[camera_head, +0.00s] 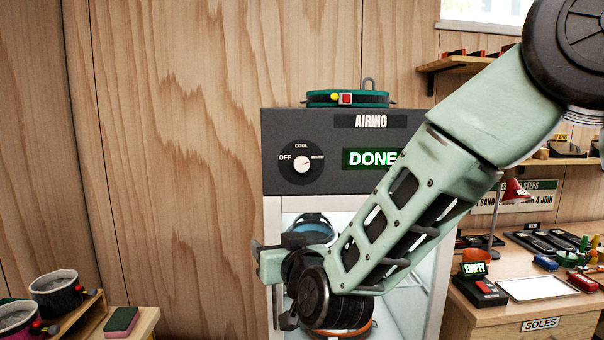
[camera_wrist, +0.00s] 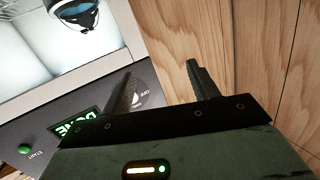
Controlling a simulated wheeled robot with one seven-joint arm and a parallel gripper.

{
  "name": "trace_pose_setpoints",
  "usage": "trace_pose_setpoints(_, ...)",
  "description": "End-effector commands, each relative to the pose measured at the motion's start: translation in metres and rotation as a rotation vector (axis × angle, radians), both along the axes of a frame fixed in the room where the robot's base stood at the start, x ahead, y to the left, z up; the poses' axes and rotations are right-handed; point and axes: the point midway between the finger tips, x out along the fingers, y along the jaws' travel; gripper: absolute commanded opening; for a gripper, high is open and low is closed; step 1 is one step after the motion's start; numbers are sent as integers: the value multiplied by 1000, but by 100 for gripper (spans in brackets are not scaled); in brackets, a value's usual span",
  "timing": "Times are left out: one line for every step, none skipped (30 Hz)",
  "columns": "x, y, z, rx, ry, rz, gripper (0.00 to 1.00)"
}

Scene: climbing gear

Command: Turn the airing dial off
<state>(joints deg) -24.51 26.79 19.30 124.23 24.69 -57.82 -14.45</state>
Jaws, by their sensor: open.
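The airing dial (camera_head: 301,162) is a round black disc with a white knob on the dark grey panel of the airing cabinet (camera_head: 230,150). OFF is printed at its left and COOL above. A pale bar shows at its right, and I cannot tell surely where the knob points. The green display (camera_head: 372,159) reads DONE. In the wrist view the dial (camera_wrist: 138,98) is upside down, partly hidden behind the left finger. My gripper (camera_wrist: 160,86) is open and empty, apart from the dial. In the head view my gripper (camera_head: 270,262) is below the panel, before the cabinet's open compartment.
A blue-rimmed item (camera_head: 314,226) is inside the cabinet. A workbench (camera_head: 570,306) with tools stands at right. Bare wooden wall is left of the cabinet.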

Motion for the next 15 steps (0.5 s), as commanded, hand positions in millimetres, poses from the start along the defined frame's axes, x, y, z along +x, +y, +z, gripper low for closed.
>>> trace_pose_setpoints(13, -5, 5, 20, -70, -55, 59)
trace_pose_setpoints(20, -9, 9, 33, -118, -92, 59)
trace_pose_setpoints(28, -15, 14, 46, -180, -138, 59)
trace_pose_setpoints(33, -20, 18, 53, -223, -173, 59)
trace_pose_setpoints(36, -24, 21, 61, -264, -207, 59)
trace_pose_setpoints(40, -30, 25, 69, -316, -248, 59)
trace_pose_setpoints(42, -34, 27, 71, -349, -276, 59)
trace_pose_setpoints(43, -38, 30, 75, -381, -303, 59)
trace_pose_setpoints(44, -43, 32, 77, -417, -332, 59)
trace_pose_setpoints(44, -46, 33, 79, -441, -352, 59)
trace_pose_setpoints(44, -48, 34, 80, -460, -368, 59)
trace_pose_setpoints(44, -51, 36, 81, -481, -386, 59)
trace_pose_setpoints(44, -52, 37, 81, -493, -396, 59)
trace_pose_setpoints(44, -54, 38, 81, -502, -404, 59)
trace_pose_setpoints(45, -54, 39, 81, -509, -410, 59)
